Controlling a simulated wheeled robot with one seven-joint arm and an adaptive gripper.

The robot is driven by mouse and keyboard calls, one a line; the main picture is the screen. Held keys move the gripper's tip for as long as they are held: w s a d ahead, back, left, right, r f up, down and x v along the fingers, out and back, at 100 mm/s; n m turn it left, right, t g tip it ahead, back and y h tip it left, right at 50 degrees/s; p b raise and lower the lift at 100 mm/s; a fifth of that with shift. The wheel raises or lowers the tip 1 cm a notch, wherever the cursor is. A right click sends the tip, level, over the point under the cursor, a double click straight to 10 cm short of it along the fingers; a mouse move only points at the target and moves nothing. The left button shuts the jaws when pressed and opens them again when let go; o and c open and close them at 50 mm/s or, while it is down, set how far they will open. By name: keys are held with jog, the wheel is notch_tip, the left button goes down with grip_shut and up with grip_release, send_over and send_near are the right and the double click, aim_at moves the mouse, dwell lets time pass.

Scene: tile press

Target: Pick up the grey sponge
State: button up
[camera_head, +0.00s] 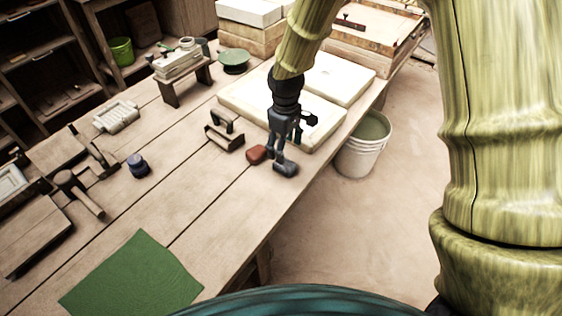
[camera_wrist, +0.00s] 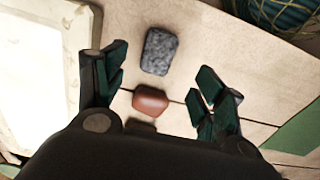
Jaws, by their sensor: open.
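The grey sponge (camera_head: 286,169) is a small dark speckled block with rounded corners, lying on the wooden table near its right edge. In the wrist view the grey sponge (camera_wrist: 160,52) lies flat, ahead of and between the two fingers. My gripper (camera_head: 292,138) is open and empty, pointing down above the table close to the grey sponge. In the wrist view my gripper (camera_wrist: 162,72) has its dark green fingers spread wide on either side. I see no contact with the sponge, but the exact height gap is hard to tell.
A red block (camera_head: 257,154) lies just left of the sponge; it shows in the wrist view (camera_wrist: 150,101) too. White slabs (camera_head: 235,93) lie behind. A white bucket (camera_head: 362,150) stands beside the table. A green cloth (camera_head: 133,277) lies at front; the table between is mostly clear.

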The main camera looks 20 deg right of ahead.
aim_at(288, 165)
jog(key=shift+s+d+f, duration=0.45)
jog(key=shift+s+f, duration=0.15)
jog(key=shift+s, duration=0.2)
jog(key=w+f, duration=0.1)
jog(key=f, duration=0.1)
jog(key=shift+w+f, duration=0.3)
jog(key=shift+w, duration=0.1)
jog(key=shift+s+f, duration=0.15)
jog(key=shift+s, duration=0.05)
jog(key=shift+s+f+p, duration=0.2)
jog(key=shift+f+p, duration=0.05)
jog(key=shift+f, duration=0.85)
jog(key=shift+s+f+p, duration=0.2)
jog(key=shift+f+p, duration=0.05)
jog(key=shift+f, duration=0.8)
jog(key=shift+w, duration=0.1)
jog(key=shift+c, duration=0.2)
jog(key=c, duration=1)
jog(key=shift+o, duration=0.2)
